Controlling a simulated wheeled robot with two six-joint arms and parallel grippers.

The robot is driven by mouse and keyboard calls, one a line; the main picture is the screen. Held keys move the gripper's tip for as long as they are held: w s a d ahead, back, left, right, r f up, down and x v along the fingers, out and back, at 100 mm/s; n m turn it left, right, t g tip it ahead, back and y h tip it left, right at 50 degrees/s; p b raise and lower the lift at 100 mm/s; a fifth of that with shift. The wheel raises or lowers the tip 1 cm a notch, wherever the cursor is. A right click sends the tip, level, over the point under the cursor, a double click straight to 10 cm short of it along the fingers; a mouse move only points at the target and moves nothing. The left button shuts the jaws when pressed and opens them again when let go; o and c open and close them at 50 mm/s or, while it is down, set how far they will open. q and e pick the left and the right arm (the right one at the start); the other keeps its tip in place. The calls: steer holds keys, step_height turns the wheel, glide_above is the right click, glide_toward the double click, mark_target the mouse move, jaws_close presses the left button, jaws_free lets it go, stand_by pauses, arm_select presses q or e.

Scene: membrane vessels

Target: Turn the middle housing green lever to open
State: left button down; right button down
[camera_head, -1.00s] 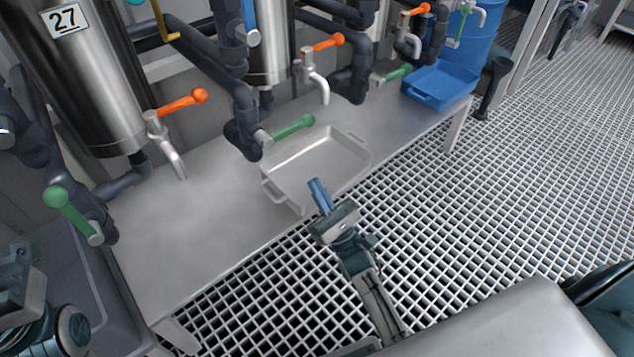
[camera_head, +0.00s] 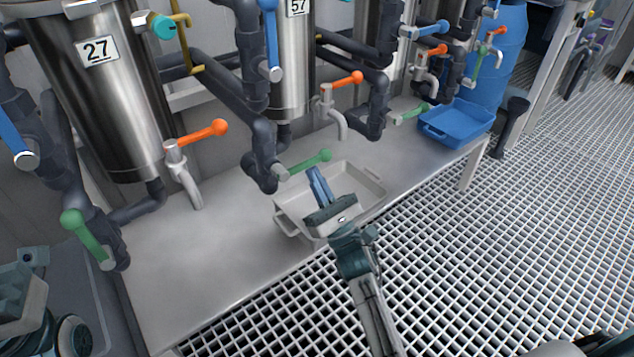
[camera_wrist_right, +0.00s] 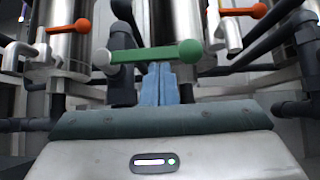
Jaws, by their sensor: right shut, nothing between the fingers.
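The middle housing (camera_head: 292,70) is a steel cylinder labelled 57. Its green lever (camera_head: 308,163) points right from a pipe fitting, above a grey tray. In the right wrist view the green lever (camera_wrist_right: 150,54) lies nearly level, its round knob at the right. My right gripper (camera_head: 314,173) is shut and empty, with its blue fingers just below the lever in the head view. In the right wrist view the fingertips (camera_wrist_right: 160,68) reach up to the lever's lower edge; whether they touch is unclear. My left gripper (camera_head: 22,285) is partly in view at the left edge, its fingers not visible.
The grey tray (camera_head: 366,205) stands on the steel bench (camera_head: 190,265) below the lever. An orange lever (camera_head: 343,82) and tap sit above. Housing 27 (camera_head: 110,110) is at left with its own green lever (camera_head: 84,233). A blue tray (camera_head: 435,132) is farther right.

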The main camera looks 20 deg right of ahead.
steer(key=shift+d+r+n+g+y, duration=0.1)
steer(key=shift+n+g+y, duration=0.2)
steer(key=shift+n+y, duration=0.35)
